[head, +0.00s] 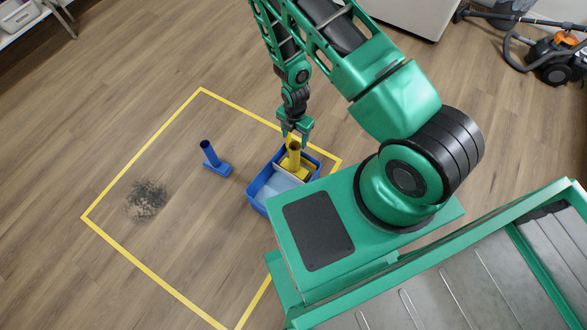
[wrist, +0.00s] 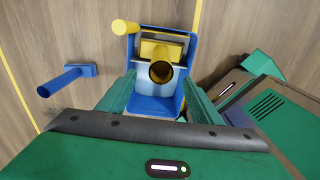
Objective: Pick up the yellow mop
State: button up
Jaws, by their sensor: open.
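The yellow mop (head: 294,155) stands in a blue bucket (head: 256,186), its handle pointing up with a dark open top. In the wrist view the mop handle (wrist: 160,73) faces the camera, with a yellow block behind it. My gripper (head: 295,138) points down at the handle's top, with its fingers apart. In the wrist view the green fingers of my gripper (wrist: 160,97) lie left and right of the handle. I cannot tell whether the fingertips are above the handle's top or around it. The mop's lower part is partly hidden.
A yellow cylinder (wrist: 125,27) sticks out at the bucket's far left corner in the wrist view. A blue tool with an upright handle (head: 211,156) stands left of the bucket. A dark dirt patch (head: 147,199) lies inside the yellow floor outline (head: 143,143). The floor between is clear.

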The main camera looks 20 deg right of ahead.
aim_at(295, 152)
jog(key=shift+s+f, duration=0.15)
jog(key=shift+f, duration=5.25)
grip_shut()
